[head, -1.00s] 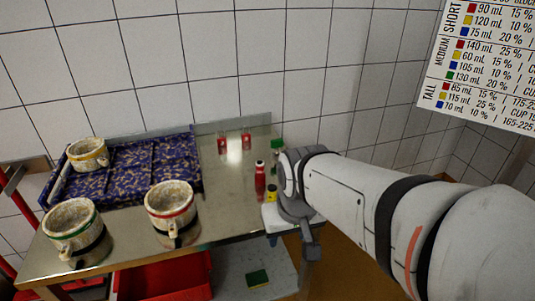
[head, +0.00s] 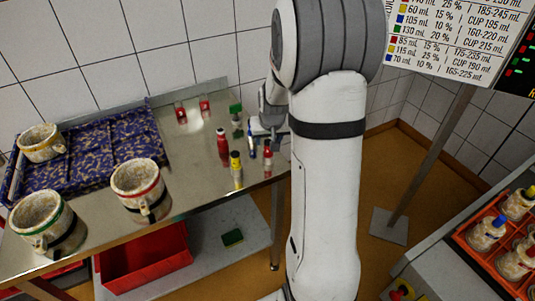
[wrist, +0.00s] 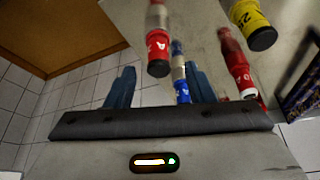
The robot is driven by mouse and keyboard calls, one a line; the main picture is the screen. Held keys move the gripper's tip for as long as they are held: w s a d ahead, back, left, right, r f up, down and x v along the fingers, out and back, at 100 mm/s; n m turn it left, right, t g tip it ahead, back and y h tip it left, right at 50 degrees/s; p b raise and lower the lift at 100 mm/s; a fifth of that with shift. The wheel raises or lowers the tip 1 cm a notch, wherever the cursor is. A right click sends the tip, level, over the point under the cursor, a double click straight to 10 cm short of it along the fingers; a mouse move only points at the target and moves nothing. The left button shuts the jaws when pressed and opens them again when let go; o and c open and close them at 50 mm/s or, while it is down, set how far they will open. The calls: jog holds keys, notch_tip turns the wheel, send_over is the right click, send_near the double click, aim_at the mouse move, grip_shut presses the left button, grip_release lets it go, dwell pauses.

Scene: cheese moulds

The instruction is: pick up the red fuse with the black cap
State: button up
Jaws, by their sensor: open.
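A small red and white fuse (head: 268,160) with a dark top stands near the table's right edge. It also shows in the wrist view (wrist: 158,45), left of centre, with a dark end face. My gripper (wrist: 160,85) is open and empty. A blue and white fuse (wrist: 180,72) appears between its fingers; contact is not clear.
A yellow fuse with a black top (head: 236,172) stands in front of the red ones. A green-topped item (head: 236,112) is behind. Cups (head: 138,190) and a patterned tray (head: 95,150) fill the left. An orange crate (head: 480,240) is at right.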

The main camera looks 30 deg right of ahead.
aim_at(268, 146)
jog(key=shift+p+x, duration=0.55)
jog(key=shift+x, duration=2.15)
jog(key=shift+s, duration=0.1)
jog(key=shift+c, duration=0.2)
jog(key=c, duration=1)
